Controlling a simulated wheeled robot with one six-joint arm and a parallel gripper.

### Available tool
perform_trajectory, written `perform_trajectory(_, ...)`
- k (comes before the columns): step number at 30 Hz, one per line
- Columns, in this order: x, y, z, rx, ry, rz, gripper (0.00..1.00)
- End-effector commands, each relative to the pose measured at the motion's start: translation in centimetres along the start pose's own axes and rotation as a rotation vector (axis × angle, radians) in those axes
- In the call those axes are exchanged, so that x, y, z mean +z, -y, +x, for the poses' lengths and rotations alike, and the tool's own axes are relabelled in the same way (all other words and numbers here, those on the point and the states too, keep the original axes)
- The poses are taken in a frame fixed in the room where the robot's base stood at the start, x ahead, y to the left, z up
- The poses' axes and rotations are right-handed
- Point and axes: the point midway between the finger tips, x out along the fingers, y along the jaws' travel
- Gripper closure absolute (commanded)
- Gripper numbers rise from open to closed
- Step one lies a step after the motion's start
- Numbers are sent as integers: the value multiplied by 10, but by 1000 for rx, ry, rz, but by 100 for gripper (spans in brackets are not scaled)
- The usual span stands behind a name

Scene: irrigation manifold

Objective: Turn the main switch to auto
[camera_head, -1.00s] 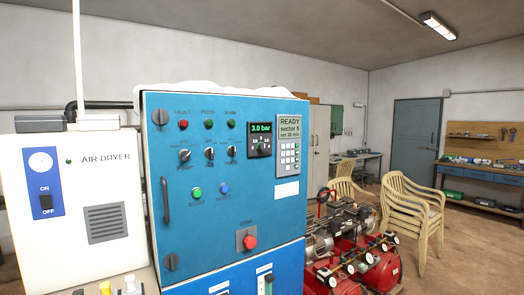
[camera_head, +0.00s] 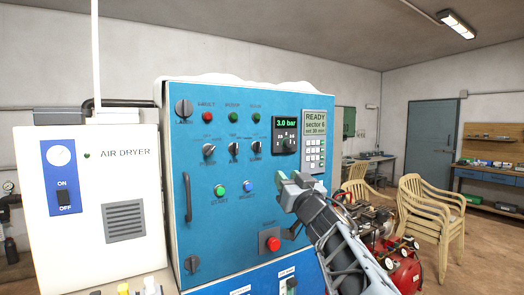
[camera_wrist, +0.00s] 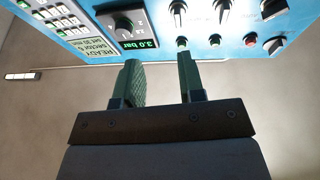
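The blue control panel (camera_head: 225,130) bears a row of three black selector switches: left (camera_head: 208,150), middle (camera_head: 234,148) and right (camera_head: 256,147). Their labels are too small to read, so I cannot tell which is the main one. A larger black knob (camera_head: 184,107) sits at the upper left. My gripper (camera_head: 290,176) is in front of the panel, right of and below the selectors, touching none visibly. In the wrist view, its fingers (camera_wrist: 160,72) are apart with nothing between them. Selector switches (camera_wrist: 178,8) show upside down beyond the fingertips there.
A pressure display (camera_head: 285,122) and keypad (camera_head: 314,150) are at the panel's right. A red button (camera_head: 270,241) lies below my gripper; green (camera_head: 220,190) and blue (camera_head: 248,186) buttons are left of it. A white air dryer (camera_head: 85,215) stands left; chairs (camera_head: 425,215) stand right.

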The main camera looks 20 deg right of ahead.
Motion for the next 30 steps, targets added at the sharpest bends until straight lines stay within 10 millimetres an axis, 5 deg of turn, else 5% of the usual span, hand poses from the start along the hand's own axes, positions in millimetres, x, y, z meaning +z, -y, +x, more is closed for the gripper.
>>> perform_trajectory(8,-21,5,12,-149,-67,3,64)
perform_trajectory(30,-30,24,129,-155,-68,4,64)
